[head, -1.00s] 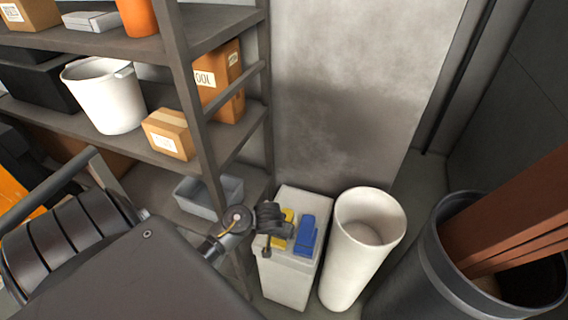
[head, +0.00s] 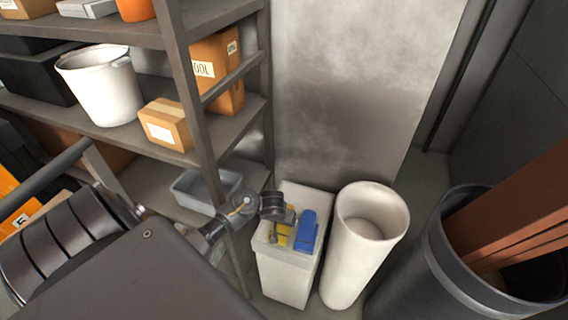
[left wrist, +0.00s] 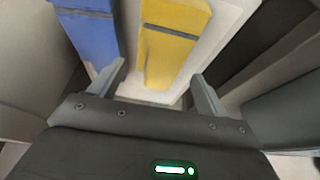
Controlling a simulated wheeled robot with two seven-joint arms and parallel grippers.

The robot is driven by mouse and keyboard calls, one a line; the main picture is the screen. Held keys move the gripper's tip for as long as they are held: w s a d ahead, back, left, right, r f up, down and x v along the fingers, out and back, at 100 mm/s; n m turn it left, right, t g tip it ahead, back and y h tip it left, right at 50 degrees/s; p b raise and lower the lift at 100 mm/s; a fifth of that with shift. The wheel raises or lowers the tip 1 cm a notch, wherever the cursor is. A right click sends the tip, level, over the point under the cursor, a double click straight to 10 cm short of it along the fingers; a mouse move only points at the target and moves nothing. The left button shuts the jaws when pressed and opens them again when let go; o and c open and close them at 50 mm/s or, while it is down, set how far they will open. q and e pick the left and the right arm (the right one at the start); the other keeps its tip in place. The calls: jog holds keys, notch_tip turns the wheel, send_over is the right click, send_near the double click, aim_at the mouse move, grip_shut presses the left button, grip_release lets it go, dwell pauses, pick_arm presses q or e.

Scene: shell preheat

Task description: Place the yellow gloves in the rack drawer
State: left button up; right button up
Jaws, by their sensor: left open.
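The yellow gloves (head: 281,238) lie on top of a white box (head: 287,271), next to a blue item (head: 307,231). In the left wrist view the yellow gloves (left wrist: 174,42) appear between the two fingers of my open left gripper (left wrist: 160,84), with the blue item (left wrist: 88,32) to the left. The fingers point at the gloves, but I cannot tell how near they are. In the head view my left gripper (head: 284,224) is over the box and partly hides the gloves. A grey open bin (head: 196,207), perhaps the rack drawer, sits low in the rack. My right gripper is out of view.
The dark rack (head: 193,90) stands left of the box, with a white bucket (head: 100,87) and cardboard boxes (head: 165,124) on its shelves. A tall white cylinder (head: 352,265) stands close right of the white box. A dark barrel (head: 437,265) holds brown planks.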

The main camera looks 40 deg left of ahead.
pick_arm(q)
jog(key=b+x, duration=0.2)
jog(key=x, duration=0.3)
jog(key=shift+w+a, duration=0.15)
jog(key=shift+w, duration=0.05)
jog(key=shift+c, duration=0.3)
jog(key=c, duration=0.9)
jog(key=shift+r+p, duration=4.8)
jog(key=shift+r, duration=4.25)
